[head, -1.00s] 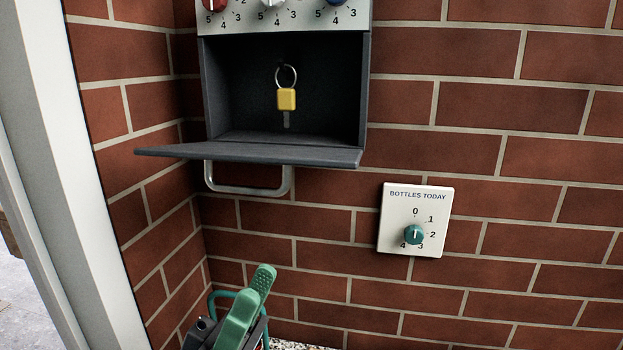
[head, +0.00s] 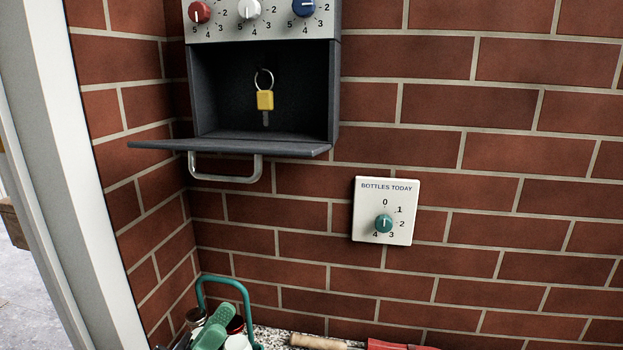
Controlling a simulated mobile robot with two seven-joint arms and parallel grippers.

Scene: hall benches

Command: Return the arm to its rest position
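My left gripper (head: 213,326), with green fingers, is at the bottom edge of the head view, left of the middle. It is low in front of the brick corner and apart from the wall box and the dial plate. Its fingers overlap from this angle, so I cannot tell if they are open or shut. Most of the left arm is out of the picture. My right gripper is not in view.
A dark wall box (head: 300,90) has its flap (head: 230,147) lowered, with a yellow-tagged key (head: 265,100) inside. A "BOTTLES TODAY" dial plate (head: 400,232) is to the right. A teal wire handle (head: 228,280) and a wooden-handled red tool (head: 395,346) are below.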

